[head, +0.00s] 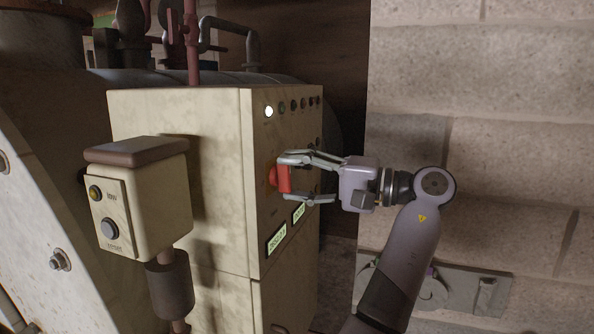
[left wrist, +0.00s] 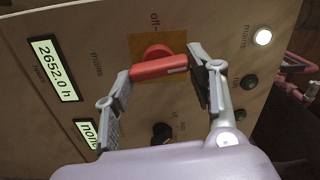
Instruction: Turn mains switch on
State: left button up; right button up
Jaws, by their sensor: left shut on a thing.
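The mains switch (head: 284,178) is a red rotary handle on the side face of the cream control cabinet (head: 180,130). In the left wrist view the red handle (left wrist: 158,66) lies across an orange-brown plate (left wrist: 145,42), with "off" lettered by the plate and "mains" beside it. My left gripper (head: 296,180) is at the panel, with a finger on each end of the handle, shut on it; its fingers also show in the left wrist view (left wrist: 162,72). A white lamp (head: 268,111) labelled "mains" (left wrist: 263,37) is lit. My right gripper is not in view.
Two lit displays (head: 277,239) sit below the switch; one (left wrist: 54,68) reads 2652.0 h. Dark lamps (head: 293,104) and a black knob (left wrist: 161,132) are near. A cream button box (head: 140,195) stands left on a post. A block wall (head: 480,120) is at right.

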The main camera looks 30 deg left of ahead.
pick_arm(q)
jog(key=shift+m+p, duration=0.4)
jog(key=shift+m, duration=0.7)
jog(key=o, duration=1)
jog(key=shift+o, duration=0.7)
jog(key=v, duration=0.7)
jog(key=shift+d, duration=0.25)
jog(key=shift+w+f, duration=0.15)
